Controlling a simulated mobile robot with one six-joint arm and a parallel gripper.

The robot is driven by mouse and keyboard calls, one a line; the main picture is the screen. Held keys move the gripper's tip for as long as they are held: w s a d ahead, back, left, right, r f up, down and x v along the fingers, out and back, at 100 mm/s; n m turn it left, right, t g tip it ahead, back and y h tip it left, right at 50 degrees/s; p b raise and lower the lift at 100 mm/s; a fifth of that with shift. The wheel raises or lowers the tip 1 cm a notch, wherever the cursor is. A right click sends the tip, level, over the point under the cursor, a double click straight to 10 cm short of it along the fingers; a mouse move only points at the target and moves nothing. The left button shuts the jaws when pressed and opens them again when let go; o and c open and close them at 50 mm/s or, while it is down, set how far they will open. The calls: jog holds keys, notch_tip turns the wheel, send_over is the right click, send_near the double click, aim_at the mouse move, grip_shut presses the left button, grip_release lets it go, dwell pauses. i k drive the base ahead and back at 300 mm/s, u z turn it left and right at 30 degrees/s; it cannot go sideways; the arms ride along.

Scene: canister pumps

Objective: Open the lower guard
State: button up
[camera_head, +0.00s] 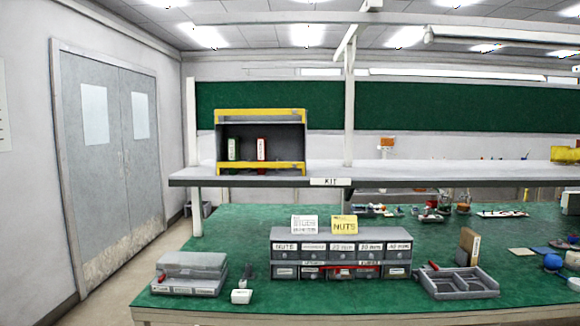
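A grey open-fronted rack (264,132) stands on the raised shelf, left of centre. A yellow bar crosses its top front edge. A second yellow bar (262,168), which looks like the lower guard, runs across the front of its bottom opening. Behind that bar stand a green canister-like item (233,149) and a red one (261,149), both with pale labels. The bar lies level across the front and looks closed; any hinge or latch is too small to tell. My gripper is not in view.
The raised shelf (400,179) carries a KIT label and has clear room right of the rack. Below on the green bench (240,222) are a labelled drawer unit (342,246), grey cases (192,264), a grey tray (460,292) and small parts. A white post (349,120) rises right of the rack.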

aim_at(219, 164)
jog(key=u, duration=0.3)
jog(key=i, duration=0.65)
jog(key=u, duration=0.85)
jog(key=i, duration=0.5)
jog(key=u, duration=0.25)
